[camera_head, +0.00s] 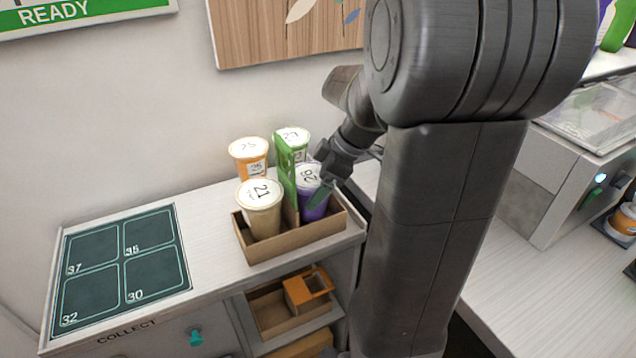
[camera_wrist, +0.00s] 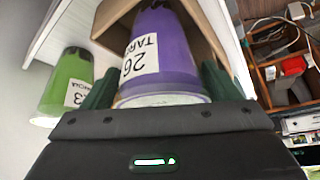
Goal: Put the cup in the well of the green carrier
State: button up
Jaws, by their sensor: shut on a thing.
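The purple cup (camera_head: 314,208), labelled 26 TARO in the wrist view (camera_wrist: 165,50), stands about upright at the right-hand well of the carrier. The carrier (camera_head: 296,246) is a brown box with a green upright divider (camera_head: 288,180). My gripper (camera_head: 318,186) is shut on the purple cup, with a green finger on either side in the wrist view (camera_wrist: 158,88). The cup's lower end looks inside the box walls; whether it touches the floor is hidden. A tan cup (camera_head: 262,215) marked 21 sits in the left well.
An orange cup (camera_head: 250,158) and a green cup (camera_wrist: 68,85) stand on the counter behind the carrier. A dark numbered mat (camera_head: 125,265) lies empty at the left. A shelf (camera_head: 290,305) is below. A grey machine (camera_head: 580,150) stands at the right.

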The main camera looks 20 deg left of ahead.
jog(key=shift+f, duration=0.15)
jog(key=o, duration=1.3)
jog(key=shift+c, duration=0.2)
jog(key=shift+r, duration=0.3)
jog(key=v, duration=1.2)
jog(key=shift+f, duration=0.1)
